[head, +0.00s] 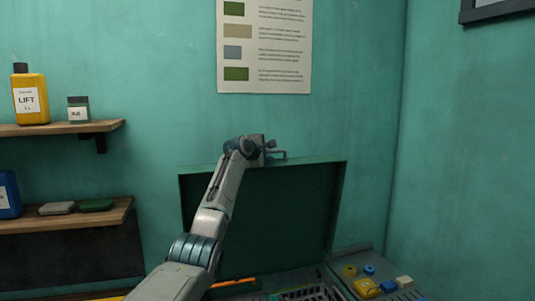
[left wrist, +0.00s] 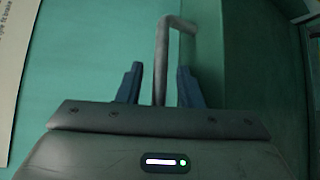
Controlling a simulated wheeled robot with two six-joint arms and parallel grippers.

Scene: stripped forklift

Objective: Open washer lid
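The washer lid (head: 290,215) is a large dark green panel, raised and standing nearly upright in front of the teal wall. My left gripper (head: 268,148) is at the lid's top edge, near the middle. In the left wrist view a grey bent bar handle (left wrist: 162,60) stands between the two blue fingers of my left gripper (left wrist: 158,88). A gap shows on each side of the bar, so the fingers are open around it and not clamped. My left arm covers part of the lid. My right gripper is not in view.
Below the lid lies the washer's basin with a grate (head: 305,293). To its right, a ledge holds a yellow item (head: 366,288) and several small parts. Wooden shelves (head: 60,128) with a yellow bottle (head: 30,98) are at the left. A poster (head: 264,45) hangs above.

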